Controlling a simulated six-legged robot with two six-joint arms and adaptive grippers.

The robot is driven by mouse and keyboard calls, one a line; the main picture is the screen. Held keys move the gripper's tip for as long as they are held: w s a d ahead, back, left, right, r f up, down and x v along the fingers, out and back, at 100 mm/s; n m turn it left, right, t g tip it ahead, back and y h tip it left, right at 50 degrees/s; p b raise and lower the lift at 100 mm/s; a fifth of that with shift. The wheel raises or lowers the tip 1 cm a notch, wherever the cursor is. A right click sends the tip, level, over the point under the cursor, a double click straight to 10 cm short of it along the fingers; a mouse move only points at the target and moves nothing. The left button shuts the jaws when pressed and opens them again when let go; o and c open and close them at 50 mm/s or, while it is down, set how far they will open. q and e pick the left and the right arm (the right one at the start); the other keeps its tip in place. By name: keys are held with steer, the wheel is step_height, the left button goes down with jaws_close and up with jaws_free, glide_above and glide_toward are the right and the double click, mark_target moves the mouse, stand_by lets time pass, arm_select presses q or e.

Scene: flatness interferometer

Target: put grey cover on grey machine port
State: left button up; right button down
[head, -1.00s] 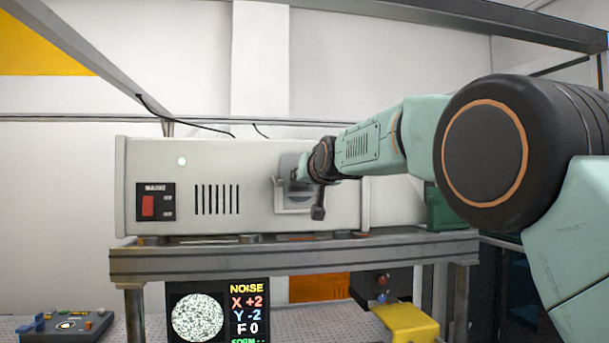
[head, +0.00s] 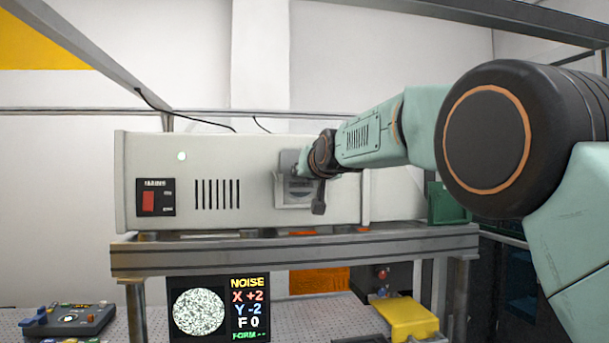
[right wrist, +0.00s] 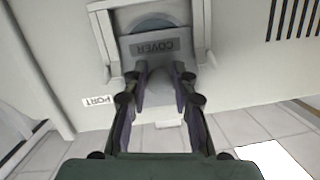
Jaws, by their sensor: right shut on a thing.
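The grey machine (head: 248,165) stands on a shelf, with its framed port (head: 279,195) on the front face. My right gripper (head: 298,172) is at the port and partly hidden by its own wrist. In the right wrist view my right gripper (right wrist: 160,78) is shut on the grey cover (right wrist: 155,45), a plate with an upside-down "COVER" label. The cover lies across the port frame (right wrist: 106,35), and part of a round shape shows past its far edge. I cannot tell whether the cover is seated or just in front. My left gripper is not in view.
A "PORT" label (right wrist: 98,101) is beside the frame. Below the shelf (head: 200,259) are a screen (head: 219,308) reading NOISE, a control box (head: 70,320) and a yellow block (head: 407,318). A dark green box (head: 442,205) is at the machine's right.

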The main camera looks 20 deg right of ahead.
step_height(320, 180, up, 6)
steer(key=s, duration=0.1)
steer(key=shift+r+g+p, duration=0.15)
steer(key=shift+g+p, duration=0.25)
steer(key=shift+p, duration=0.05)
stand_by(3.2)
